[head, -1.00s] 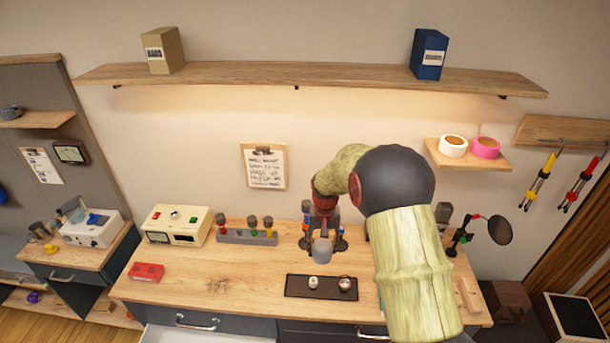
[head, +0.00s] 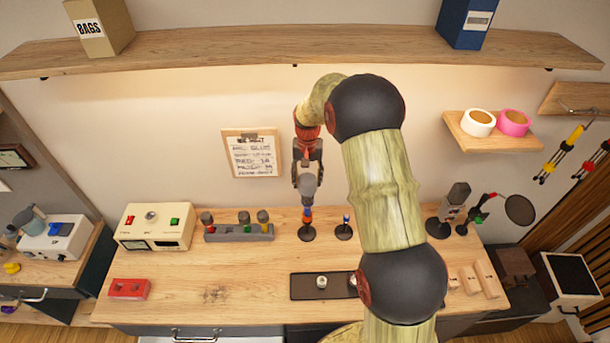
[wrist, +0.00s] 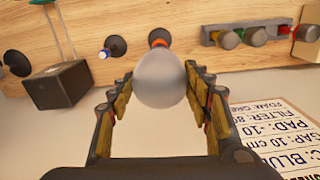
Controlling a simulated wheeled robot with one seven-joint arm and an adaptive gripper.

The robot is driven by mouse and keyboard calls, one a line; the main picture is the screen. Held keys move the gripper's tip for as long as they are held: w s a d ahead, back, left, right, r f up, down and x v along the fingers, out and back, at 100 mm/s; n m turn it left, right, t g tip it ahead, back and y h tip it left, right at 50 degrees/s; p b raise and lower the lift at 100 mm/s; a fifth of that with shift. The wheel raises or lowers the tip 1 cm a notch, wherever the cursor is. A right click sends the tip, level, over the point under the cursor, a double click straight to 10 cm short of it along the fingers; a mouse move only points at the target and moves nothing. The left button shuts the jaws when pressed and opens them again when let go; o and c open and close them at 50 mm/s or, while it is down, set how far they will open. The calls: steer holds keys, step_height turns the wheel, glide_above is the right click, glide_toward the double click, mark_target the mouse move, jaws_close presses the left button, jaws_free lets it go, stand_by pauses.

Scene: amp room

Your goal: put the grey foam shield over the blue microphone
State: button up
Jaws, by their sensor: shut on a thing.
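My gripper (head: 308,176) is shut on the grey foam shield (head: 308,188) and holds it above the back of the table. In the wrist view the shield (wrist: 160,82) is a smooth grey dome between the two fingers. Another microphone stand (head: 307,232) with an orange-red band is almost directly below the shield. The wrist view shows that stand (wrist: 158,36) partly hidden behind the shield.
A rack of several foam-topped microphones (head: 238,232) stands to the left, beside a cream meter box (head: 155,227). A dark tray (head: 320,296) lies in front. A grey-topped stand (head: 455,205) and a round filter (head: 519,210) are at right. A clipboard (head: 252,155) hangs behind.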

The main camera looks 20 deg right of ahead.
steer(key=shift+f+b, duration=2.3)
steer(key=shift+f, duration=1.55)
steer(key=o, duration=0.8)
step_height(320, 180, up, 12)
steer(key=shift+f, duration=0.1)
